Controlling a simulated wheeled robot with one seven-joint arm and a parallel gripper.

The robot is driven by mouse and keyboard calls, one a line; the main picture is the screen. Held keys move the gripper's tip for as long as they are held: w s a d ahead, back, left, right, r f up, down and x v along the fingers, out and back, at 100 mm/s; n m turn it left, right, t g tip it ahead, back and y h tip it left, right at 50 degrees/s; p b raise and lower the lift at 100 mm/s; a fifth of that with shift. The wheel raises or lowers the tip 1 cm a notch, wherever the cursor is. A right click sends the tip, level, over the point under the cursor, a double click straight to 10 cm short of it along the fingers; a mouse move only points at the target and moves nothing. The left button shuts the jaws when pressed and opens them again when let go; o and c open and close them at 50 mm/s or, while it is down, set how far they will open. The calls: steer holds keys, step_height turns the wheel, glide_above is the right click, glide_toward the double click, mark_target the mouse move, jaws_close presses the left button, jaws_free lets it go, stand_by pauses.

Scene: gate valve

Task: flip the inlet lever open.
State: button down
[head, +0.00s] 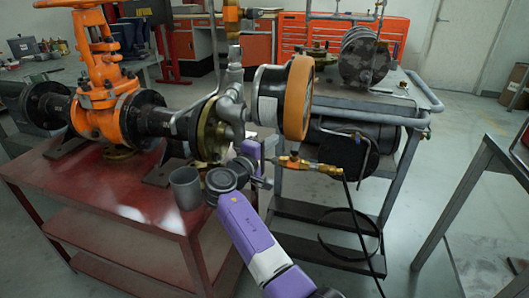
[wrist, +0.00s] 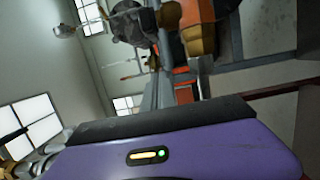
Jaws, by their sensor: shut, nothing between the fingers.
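In the head view, an orange gate valve (head: 98,95) with black flanges lies along a red table. Grey pipework (head: 232,100) and a large gauge with an orange rim (head: 297,97) join its right end. A brass inlet fitting (head: 297,163) with an orange part sits below the gauge, a black hose hanging from it. I cannot make out clearly which part is the inlet lever or how it is turned. My purple gripper (head: 266,162) is shut and empty, just left of the fitting; contact cannot be told. In the wrist view, a blurred orange-brass part (wrist: 197,35) stands beyond my gripper's body.
A grey cup (head: 186,189) stands on the red table (head: 95,192) near its right edge. A grey cart (head: 385,103) with a black cylinder stands behind the fitting. Another table edge (head: 470,195) is at right. Open floor shows between them.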

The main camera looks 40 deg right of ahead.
steer(key=shift+s+d, duration=0.4)
steer(key=shift+d, duration=0.3)
steer(key=shift+s+d, duration=0.4)
steer(key=shift+d, duration=0.3)
steer(key=shift+s+d, duration=0.4)
steer(key=shift+d, duration=0.3)
steer(key=m+g+b, duration=0.1)
steer(key=d+m+g+h+b, duration=0.1)
steer(key=g, duration=0.1)
steer(key=m+g+b, duration=0.1)
steer(key=shift+s+d+g+b, duration=0.35)
steer(key=shift+s+d+g, duration=0.05)
steer(key=s+a+p, duration=0.1)
steer(key=a+p, duration=0.1)
steer(key=a, duration=0.5)
steer(key=shift+a, duration=0.35)
